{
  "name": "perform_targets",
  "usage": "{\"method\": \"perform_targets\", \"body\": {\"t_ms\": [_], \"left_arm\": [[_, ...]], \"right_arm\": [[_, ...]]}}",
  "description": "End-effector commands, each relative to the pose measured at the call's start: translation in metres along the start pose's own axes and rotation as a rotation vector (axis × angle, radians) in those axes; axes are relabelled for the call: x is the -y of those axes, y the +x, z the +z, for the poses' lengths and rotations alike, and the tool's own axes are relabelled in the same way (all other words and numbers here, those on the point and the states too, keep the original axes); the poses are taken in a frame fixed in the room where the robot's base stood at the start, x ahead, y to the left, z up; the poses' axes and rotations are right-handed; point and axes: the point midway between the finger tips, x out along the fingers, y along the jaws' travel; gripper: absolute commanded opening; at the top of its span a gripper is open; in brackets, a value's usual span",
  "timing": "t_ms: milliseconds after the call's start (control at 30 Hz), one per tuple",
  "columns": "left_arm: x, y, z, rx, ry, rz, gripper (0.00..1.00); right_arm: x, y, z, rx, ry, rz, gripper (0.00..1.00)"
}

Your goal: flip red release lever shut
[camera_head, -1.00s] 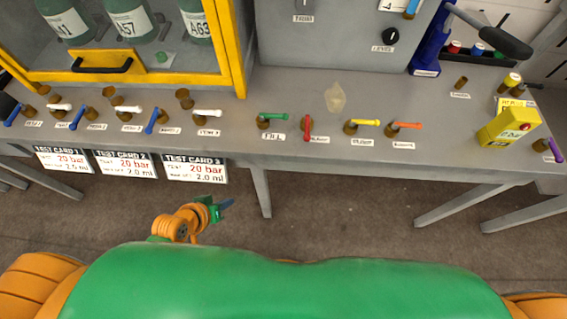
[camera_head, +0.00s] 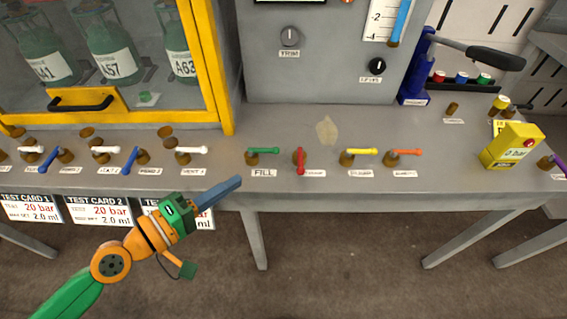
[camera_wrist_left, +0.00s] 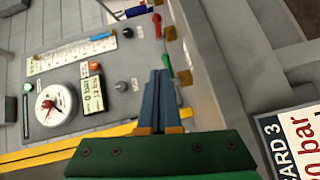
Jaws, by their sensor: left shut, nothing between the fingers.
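The red lever (camera_head: 300,163) sits on a brass valve on the bench, between the green and yellow levers. Its handle points towards the bench's front edge, while its neighbours' handles point right. In the left wrist view the red lever (camera_wrist_left: 157,25) shows at the top, beyond the green one. My left gripper (camera_head: 237,183) is shut and empty, left of the red lever and apart from it, by the bench's front edge. Its blue fingers (camera_wrist_left: 160,75) are together in the left wrist view. My right gripper is not in view.
The green lever (camera_head: 263,150) stands between my gripper and the red lever. The yellow lever (camera_head: 362,152) and orange lever (camera_head: 407,152) are to the right. A yellow-framed cabinet (camera_head: 229,70) and a grey panel (camera_head: 330,70) stand behind. A yellow box (camera_head: 505,150) is at the right.

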Motion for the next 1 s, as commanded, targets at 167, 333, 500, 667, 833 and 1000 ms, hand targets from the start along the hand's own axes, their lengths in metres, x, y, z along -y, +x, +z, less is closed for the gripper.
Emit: {"method": "perform_targets", "body": {"t_ms": [167,333,500,667,833,1000], "left_arm": [[-0.010,0.036,-0.001,0.002,0.000,0.007,0.00],[-0.006,0.074,0.001,0.004,0.001,0.005,0.00],[-0.006,0.102,0.013,0.007,-0.002,0.002,0.00],[-0.004,0.115,0.027,0.007,0.002,0.000,0.00],[-0.002,0.118,0.031,0.007,0.003,0.000,0.00],[-0.002,0.118,0.031,0.006,0.003,0.000,0.00]], "right_arm": [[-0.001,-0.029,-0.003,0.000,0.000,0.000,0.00],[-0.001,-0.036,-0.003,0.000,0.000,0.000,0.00],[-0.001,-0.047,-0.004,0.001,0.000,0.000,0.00],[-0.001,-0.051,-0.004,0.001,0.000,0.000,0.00],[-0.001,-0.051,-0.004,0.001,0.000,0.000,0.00],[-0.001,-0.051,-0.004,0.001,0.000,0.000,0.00]]}}
